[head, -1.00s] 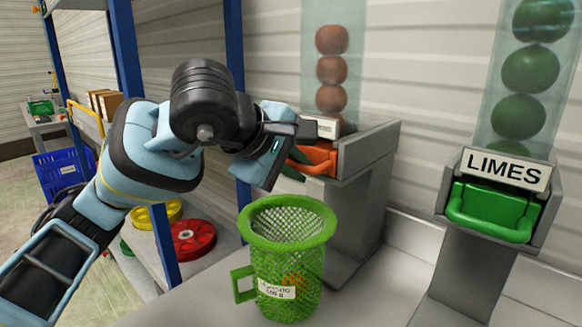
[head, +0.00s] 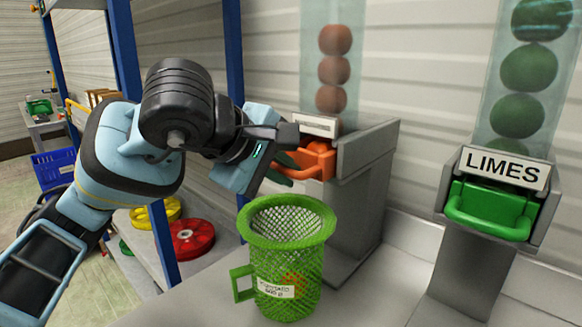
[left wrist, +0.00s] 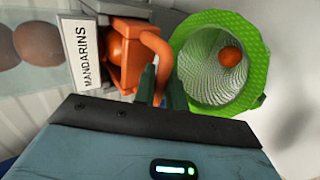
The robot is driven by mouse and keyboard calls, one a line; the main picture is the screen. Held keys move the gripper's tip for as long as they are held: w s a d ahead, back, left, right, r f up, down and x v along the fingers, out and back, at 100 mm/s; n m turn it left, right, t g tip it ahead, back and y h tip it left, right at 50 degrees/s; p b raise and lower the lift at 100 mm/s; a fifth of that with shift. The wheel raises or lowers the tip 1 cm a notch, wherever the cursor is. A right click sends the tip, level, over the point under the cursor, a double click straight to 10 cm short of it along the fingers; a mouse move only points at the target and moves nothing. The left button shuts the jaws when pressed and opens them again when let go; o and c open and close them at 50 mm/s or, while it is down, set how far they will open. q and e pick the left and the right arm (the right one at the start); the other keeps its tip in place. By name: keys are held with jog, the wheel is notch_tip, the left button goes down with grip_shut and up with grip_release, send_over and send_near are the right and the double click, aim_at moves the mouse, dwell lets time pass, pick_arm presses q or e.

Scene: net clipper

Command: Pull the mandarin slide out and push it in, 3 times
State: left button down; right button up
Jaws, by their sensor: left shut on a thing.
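The orange mandarin slide (head: 318,162) sits in its grey dispenser and stands partly out at the front. My left gripper (head: 283,172) is shut on its handle; in the left wrist view the dark green fingers (left wrist: 160,88) are on the orange handle (left wrist: 162,55). An orange mandarin (left wrist: 114,47) shows in the slide there. The MANDARINS label (left wrist: 80,52) is above the slide. A green net on a tube (head: 286,262) stands below and in front of the dispenser, and a mandarin (left wrist: 231,56) lies inside it. My right gripper is not in view.
A clear tube with several mandarins (head: 333,70) rises above the dispenser. To the right is a lime dispenser with a green slide (head: 490,210). A blue shelf post (head: 232,60) and red reel (head: 191,238) are at the left. The counter's front right is clear.

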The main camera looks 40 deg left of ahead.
pick_arm(q)
jog(key=s, duration=0.7)
jog(key=shift+s+a+r, duration=0.3)
jog(key=shift+s+a, duration=0.05)
jog(key=shift+s, duration=0.05)
dwell(0.3)
jog(key=shift+w, duration=0.15)
dwell(0.4)
